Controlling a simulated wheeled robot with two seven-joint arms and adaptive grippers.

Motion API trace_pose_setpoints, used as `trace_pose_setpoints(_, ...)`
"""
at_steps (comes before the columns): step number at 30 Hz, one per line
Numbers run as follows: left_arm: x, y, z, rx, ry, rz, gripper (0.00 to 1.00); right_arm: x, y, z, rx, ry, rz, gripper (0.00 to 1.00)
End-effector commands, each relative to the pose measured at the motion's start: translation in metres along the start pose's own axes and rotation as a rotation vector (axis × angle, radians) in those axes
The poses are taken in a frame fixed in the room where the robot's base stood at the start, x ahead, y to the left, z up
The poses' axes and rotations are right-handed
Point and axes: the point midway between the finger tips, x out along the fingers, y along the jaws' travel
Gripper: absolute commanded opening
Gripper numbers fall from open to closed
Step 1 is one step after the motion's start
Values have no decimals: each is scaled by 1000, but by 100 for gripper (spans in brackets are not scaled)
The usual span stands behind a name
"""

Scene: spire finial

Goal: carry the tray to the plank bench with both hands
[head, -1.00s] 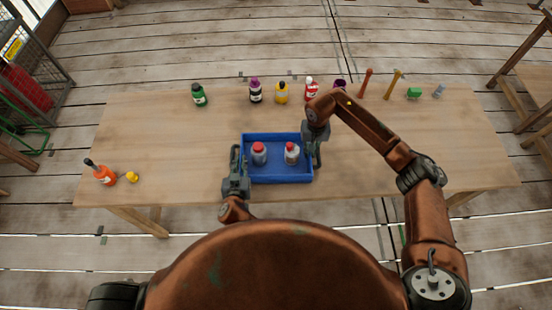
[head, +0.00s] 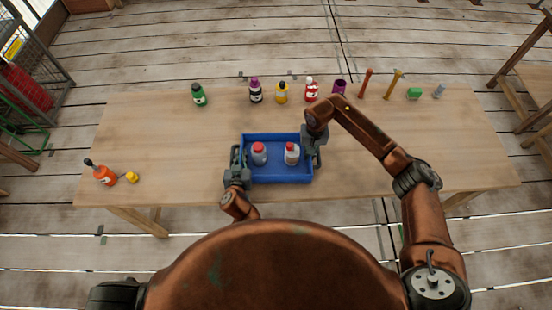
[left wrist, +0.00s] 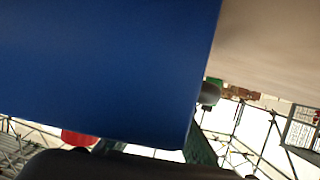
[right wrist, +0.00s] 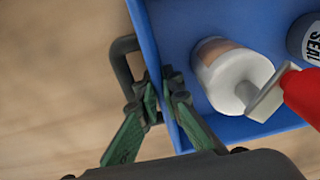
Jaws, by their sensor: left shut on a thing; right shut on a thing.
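The blue tray (head: 279,179) sits at the front middle of the wooden table in the head view, with a dark handle (right wrist: 122,60) on its side. Two bottles stand in it: a grey one with a red cap (head: 259,154) and a white one with a red cap (head: 292,154). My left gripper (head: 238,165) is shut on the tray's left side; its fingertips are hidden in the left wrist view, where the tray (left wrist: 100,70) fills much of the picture. My right gripper (head: 313,147) is shut on the tray's right side; its green fingers (right wrist: 158,98) show at the handle and wall.
Bottles in green (head: 199,95), purple (head: 255,91), yellow (head: 281,93) and red-white (head: 311,90) stand along the table's back, with a hammer (head: 392,83) further right. An orange bottle (head: 104,174) is at left. Another wooden bench (head: 535,85) stands at the right edge.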

Motion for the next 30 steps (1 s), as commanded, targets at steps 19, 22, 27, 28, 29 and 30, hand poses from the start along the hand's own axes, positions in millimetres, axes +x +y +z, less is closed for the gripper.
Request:
trace_pose_setpoints(19,0,0,-2,0,3,0,0,-1,0,-1,1,1,1,0)
trace_pose_setpoints(22,-1,0,-3,0,3,-1,0,-2,0,-1,1,2,1,0)
trace_pose_setpoints(27,-4,0,-11,0,5,-1,0,-11,0,-1,1,4,1,0)
trace_pose_setpoints(28,-5,0,-13,0,6,-1,0,-13,0,-1,1,5,1,0)
trace_pose_setpoints(29,-6,0,-15,0,6,-1,0,-16,0,-1,1,5,1,0)
trace_pose_setpoints(30,-7,0,-19,0,7,-1,0,-20,0,-1,1,6,1,0)
